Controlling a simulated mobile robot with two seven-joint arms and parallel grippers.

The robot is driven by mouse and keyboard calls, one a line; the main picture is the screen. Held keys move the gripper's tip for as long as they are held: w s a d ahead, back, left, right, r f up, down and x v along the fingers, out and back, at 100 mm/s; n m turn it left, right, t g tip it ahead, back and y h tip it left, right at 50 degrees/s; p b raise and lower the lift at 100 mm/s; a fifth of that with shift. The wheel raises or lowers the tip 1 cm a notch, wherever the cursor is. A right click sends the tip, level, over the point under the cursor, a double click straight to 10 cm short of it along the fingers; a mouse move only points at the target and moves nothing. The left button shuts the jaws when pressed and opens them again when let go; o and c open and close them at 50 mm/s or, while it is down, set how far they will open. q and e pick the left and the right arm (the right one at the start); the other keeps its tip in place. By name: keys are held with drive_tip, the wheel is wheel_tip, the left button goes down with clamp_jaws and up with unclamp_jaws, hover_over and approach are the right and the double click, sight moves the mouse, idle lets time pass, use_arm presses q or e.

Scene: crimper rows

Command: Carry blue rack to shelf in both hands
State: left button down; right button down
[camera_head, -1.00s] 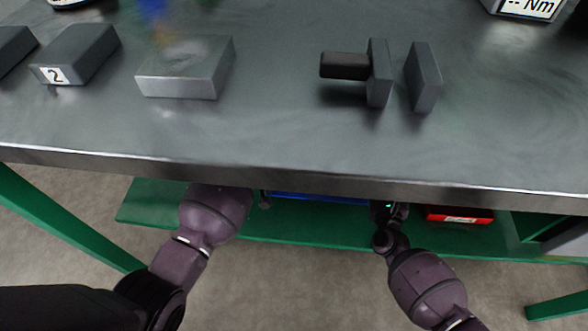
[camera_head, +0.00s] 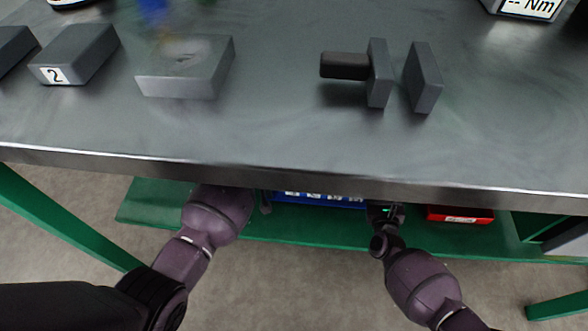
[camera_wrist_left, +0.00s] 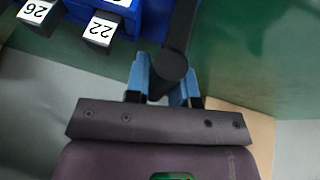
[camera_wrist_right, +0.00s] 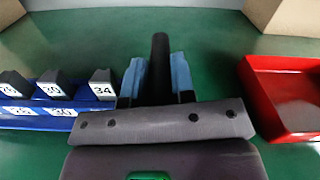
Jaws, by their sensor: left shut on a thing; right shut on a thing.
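The blue rack (camera_head: 318,199) shows below the bench's front edge in the head view, over the green shelf (camera_head: 150,205). Its numbered dark blocks and blue front also show in the left wrist view (camera_wrist_left: 125,20) and right wrist view (camera_wrist_right: 35,121). My left gripper (camera_wrist_left: 162,80) is shut on a dark bar-like handle at one end of the rack. My right gripper (camera_wrist_right: 157,80) is shut on a similar handle at the other end. The bench hides most of the rack in the head view. I cannot tell whether the rack touches the shelf.
A red bin (camera_wrist_right: 290,95) stands on the shelf just right of my right gripper. Cardboard-coloured boxes (camera_wrist_right: 285,15) stand further back. The grey bench top (camera_head: 280,140) overhangs the shelf and carries grey blocks (camera_head: 185,75). Green shelf surface is bare behind the right gripper.

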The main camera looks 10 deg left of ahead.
use_arm(q)
drive_tip(key=shift+w+f, duration=0.1)
drive_tip(key=shift+w, duration=0.15)
use_arm(e)
drive_tip(key=shift+f, duration=0.3)
use_arm(q)
drive_tip(key=c, duration=1.4)
unclamp_jaws()
drive_tip(key=shift+s+f, duration=0.1)
drive_tip(key=shift+f, duration=0.1)
use_arm(e)
drive_tip(key=c, duration=1.4)
unclamp_jaws()
drive_tip(key=shift+f, duration=0.2)
use_arm(q)
drive_tip(key=o, duration=0.3)
drive_tip(key=shift+r, duration=0.1)
use_arm(e)
drive_tip(key=o, duration=0.3)
drive_tip(key=shift+r, duration=0.1)
use_arm(q)
drive_tip(key=shift+o, duration=0.7)
drive_tip(key=shift+s, duration=0.1)
use_arm(e)
drive_tip(key=shift+o, duration=0.7)
use_arm(q)
drive_tip(key=shift+f, duration=0.2)
drive_tip(key=shift+s, duration=0.1)
